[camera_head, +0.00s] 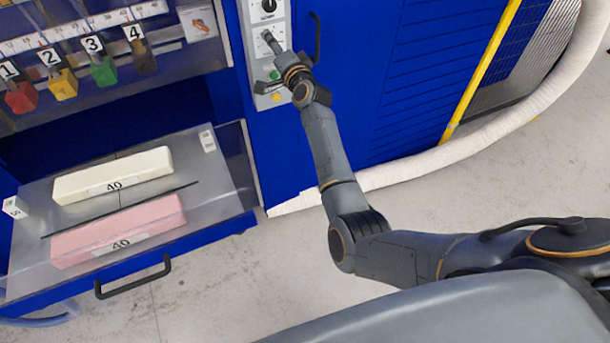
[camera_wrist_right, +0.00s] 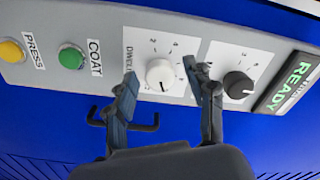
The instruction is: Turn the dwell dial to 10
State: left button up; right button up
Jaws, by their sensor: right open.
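The dwell dial (camera_wrist_right: 160,73) is a white round knob on a white label plate marked DWELL, with small scale marks around it. The marks and its setting are too small to read. My right gripper (camera_wrist_right: 161,75) is open in the right wrist view, with one finger on each side of the dial in the picture. I cannot tell whether the fingers touch it. In the head view my right gripper (camera_head: 270,40) is at the upper part of the grey control panel (camera_head: 255,101), and its fingers partly cover the dial's area. My left gripper is not in view.
A black dial (camera_wrist_right: 237,85) and a READY display (camera_wrist_right: 293,82) sit beside the dwell dial. A green COAT button (camera_wrist_right: 71,57) and a yellow PRESS button (camera_wrist_right: 11,51) are on the other side. An open drawer (camera_head: 225,222) holds white (camera_head: 115,172) and pink (camera_head: 120,228) foam blocks.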

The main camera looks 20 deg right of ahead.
jog(key=s+n+b, duration=0.6)
jog(key=s+n, duration=0.8)
jog(key=n, duration=0.8)
jog(key=s+f+m+g+b, duration=0.1)
jog(key=s+f+g, duration=0.1)
jog(key=f, duration=1.6)
jog(key=s+f+m+g+b, duration=0.1)
jog(key=s+f+m+g, duration=0.1)
jog(key=f, duration=1.6)
jog(key=shift+s+d+g+b, duration=0.4)
jog(key=shift+s+g, duration=0.15)
jog(key=shift+g, duration=0.55)
